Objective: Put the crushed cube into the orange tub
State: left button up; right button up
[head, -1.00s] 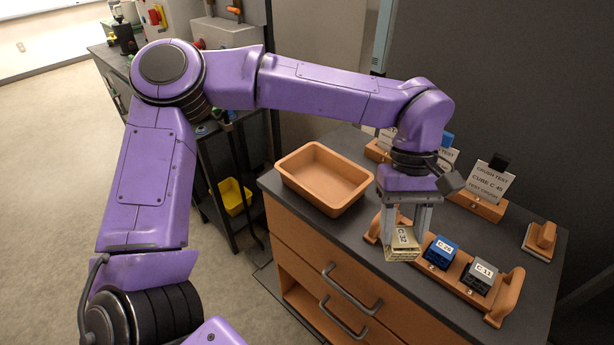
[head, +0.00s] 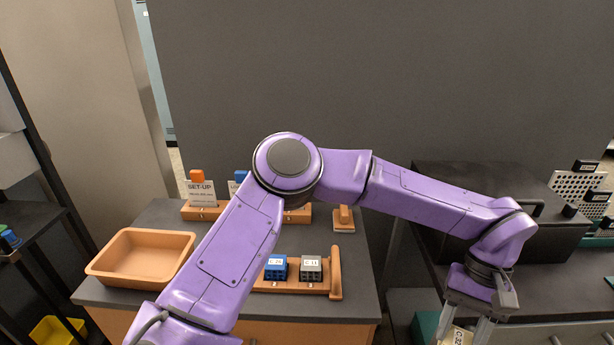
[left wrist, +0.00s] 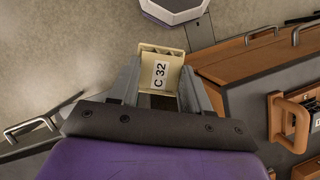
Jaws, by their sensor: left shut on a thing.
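The orange tub (head: 145,258) stands empty on the dark counter at the left of the head view. My left gripper (head: 464,322) is at the lower right of the head view, far to the right of the tub. It is shut on a cream cube labelled C 32 (head: 457,337), partly cut off by the bottom edge there. In the left wrist view the cream cube (left wrist: 162,74) sits between the fingers, over the floor and clear of the counter. How crushed it is cannot be told clearly. My right gripper is not in view.
A wooden rack holds a blue cube (head: 276,267) and a grey cube (head: 311,268) on the counter (head: 360,300). Sign stands (head: 202,198) line the back. A black case (head: 470,190) and a perforated panel (head: 580,190) are at the right.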

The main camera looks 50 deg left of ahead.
aim_at(150, 267)
jog(key=z, duration=0.85)
jog(key=k, duration=1.6)
jog(key=u, duration=1.8)
